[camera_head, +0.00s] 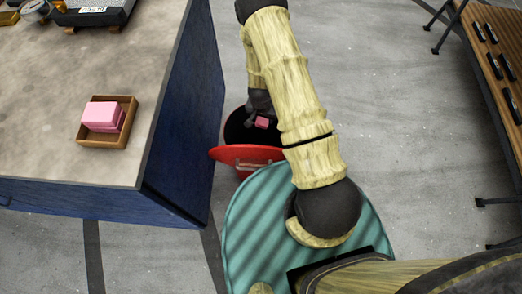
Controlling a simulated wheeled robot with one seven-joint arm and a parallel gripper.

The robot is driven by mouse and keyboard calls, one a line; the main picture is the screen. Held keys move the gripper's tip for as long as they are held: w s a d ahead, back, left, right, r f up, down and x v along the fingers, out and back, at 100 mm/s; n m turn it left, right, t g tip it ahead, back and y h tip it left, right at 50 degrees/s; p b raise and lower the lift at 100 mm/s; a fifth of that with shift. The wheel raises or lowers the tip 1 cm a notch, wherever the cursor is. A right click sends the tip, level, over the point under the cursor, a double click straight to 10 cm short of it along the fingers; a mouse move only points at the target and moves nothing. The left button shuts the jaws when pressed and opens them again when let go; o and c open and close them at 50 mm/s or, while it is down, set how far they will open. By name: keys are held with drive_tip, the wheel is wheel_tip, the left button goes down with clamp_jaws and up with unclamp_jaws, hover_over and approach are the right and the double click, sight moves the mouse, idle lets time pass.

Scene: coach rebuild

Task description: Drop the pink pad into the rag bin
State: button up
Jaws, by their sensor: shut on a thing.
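A pink pad (262,123) is held in my gripper (258,113), over the dark mouth of the rag bin. The rag bin (240,172) is red and stands on the floor beside the blue workbench, with a red lid or flap tilted at its front. My arm hides the bin's right side. The fingers are small and dark here, and the pad's height relative to the rim is hard to tell.
More pink pads (103,115) lie stacked in a small wooden tray (88,141) on the workbench (50,170). A dark device (95,12) stands at the bench's back. A wooden slatted bench (492,55) stands at the right. The floor between is clear.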

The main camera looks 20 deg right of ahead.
drive_tip(key=shift+f+b, duration=1.4)
drive_tip(key=shift+f, duration=0.7)
drive_tip(key=o, duration=1)
drive_tip(key=shift+o, duration=0.2)
drive_tip(key=shift+r, duration=0.1)
wheel_tip(320, 180, up, 17)
drive_tip(key=s+a+p, duration=0.1)
drive_tip(key=s+p, duration=0.1)
drive_tip(key=p, duration=0.1)
drive_tip(key=shift+a, duration=0.2)
drive_tip(key=shift+s, duration=0.1)
